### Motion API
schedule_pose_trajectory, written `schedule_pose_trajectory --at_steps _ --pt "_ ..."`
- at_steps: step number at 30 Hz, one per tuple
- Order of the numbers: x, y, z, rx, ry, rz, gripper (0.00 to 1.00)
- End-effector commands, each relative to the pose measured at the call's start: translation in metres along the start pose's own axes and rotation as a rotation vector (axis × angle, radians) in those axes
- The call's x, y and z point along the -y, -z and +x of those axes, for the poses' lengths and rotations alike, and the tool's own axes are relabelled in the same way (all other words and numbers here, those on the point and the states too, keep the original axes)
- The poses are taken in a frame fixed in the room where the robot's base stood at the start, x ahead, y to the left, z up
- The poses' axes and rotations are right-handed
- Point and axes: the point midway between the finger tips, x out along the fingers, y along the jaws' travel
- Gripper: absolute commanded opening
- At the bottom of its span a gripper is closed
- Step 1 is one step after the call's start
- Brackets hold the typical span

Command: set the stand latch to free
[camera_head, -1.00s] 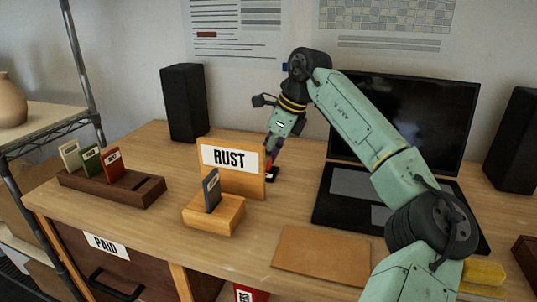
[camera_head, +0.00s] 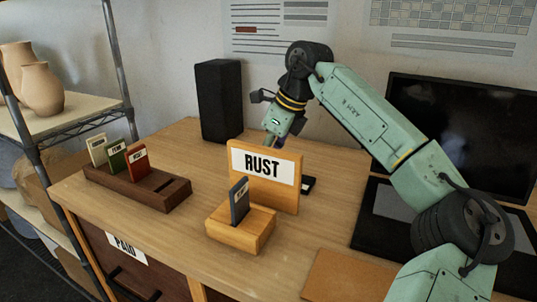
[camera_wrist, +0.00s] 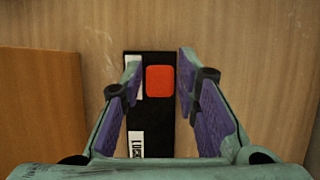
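The stand latch is a black plate (camera_wrist: 151,118) with a square red slider (camera_wrist: 158,81) near its upper end in the wrist view. A white label (camera_wrist: 137,145) at the lower end carries sideways lettering that looks like "LOCK". A second label (camera_wrist: 134,62) beside the slider is mostly hidden by the left finger. My gripper (camera_wrist: 160,80) is open, with one finger on each side of the slider; contact is not clear. In the head view, the RUST stand (camera_head: 264,175) hides my fingertips, and only a dark end of the latch (camera_head: 308,185) shows.
A wooden holder (camera_head: 240,232) with a dark blue card stands before the RUST stand. A brown rack (camera_head: 177,194) with several cards is at left.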

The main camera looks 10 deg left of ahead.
Motion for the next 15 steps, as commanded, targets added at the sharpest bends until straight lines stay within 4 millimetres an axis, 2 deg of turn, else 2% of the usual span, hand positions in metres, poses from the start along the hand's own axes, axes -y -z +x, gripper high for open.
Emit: schedule_pose_trajectory --at_steps 5,15 --pt "-0.0002 0.0010 0.0003 -0.002 -0.002 0.000 0.42" --pt "0.0000 0.0015 -0.0041 -0.004 -0.002 0.001 0.42"
